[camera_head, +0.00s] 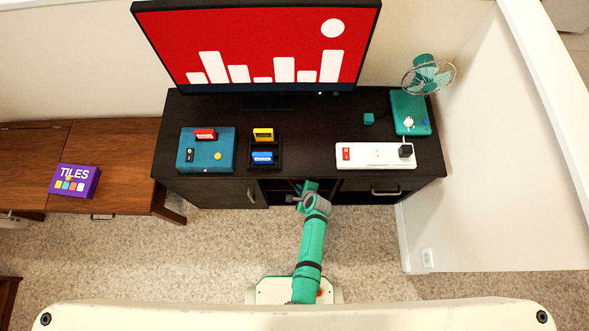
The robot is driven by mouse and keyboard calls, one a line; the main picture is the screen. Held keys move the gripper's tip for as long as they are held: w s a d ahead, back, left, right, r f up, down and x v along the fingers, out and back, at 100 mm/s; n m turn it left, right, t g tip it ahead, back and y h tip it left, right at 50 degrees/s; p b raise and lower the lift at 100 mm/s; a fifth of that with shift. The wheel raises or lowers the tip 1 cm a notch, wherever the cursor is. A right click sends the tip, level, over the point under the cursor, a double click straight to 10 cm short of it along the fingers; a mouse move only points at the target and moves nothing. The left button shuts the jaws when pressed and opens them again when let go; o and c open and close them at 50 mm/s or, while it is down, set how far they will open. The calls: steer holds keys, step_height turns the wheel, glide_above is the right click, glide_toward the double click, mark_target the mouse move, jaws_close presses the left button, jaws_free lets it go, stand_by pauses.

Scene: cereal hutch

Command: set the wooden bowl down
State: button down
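No wooden bowl shows in this view. My teal arm reaches forward to the dark cabinet (300,130), and its far end goes in under the front edge of the cabinet top, at an open, shadowed compartment. My gripper itself is hidden there, so I cannot see its fingers or whether it holds anything.
On the cabinet top stand a screen (262,45), a teal console (207,158), a black cartridge tray (263,166), a white power strip (375,156) and a teal fan (410,110). A brown bench (125,170) with a purple TILES box (75,181) is left. A wall bounds the right.

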mark_target(295, 181)
steer(key=shift+w+a, duration=0.25)
steer(key=shift+w, duration=0.25)
steer(key=shift+w+a, duration=0.2)
steer(key=shift+w, duration=0.3)
steer(key=w, duration=0.1)
steer(key=w+a, duration=0.1)
steer(key=shift+w+a+f, duration=0.15)
steer(key=shift+w+f, duration=0.2)
steer(key=shift+w, duration=0.05)
steer(key=shift+f, duration=0.45)
steer(key=c, duration=2)
jaws_free()
steer(key=shift+s+d+r, duration=0.2)
steer(key=shift+s+r, duration=0.1)
steer(key=shift+r, duration=0.1)
steer(key=shift+v, duration=1.15)
steer(key=s+d, duration=0.1)
steer(key=s, duration=0.2)
steer(key=s+d, duration=0.2)
steer(key=s, duration=0.2)
steer(key=s+d, duration=0.1)
steer(key=s, duration=0.3)
steer(key=shift+d+f, duration=0.1)
steer(key=shift+d, duration=0.3)
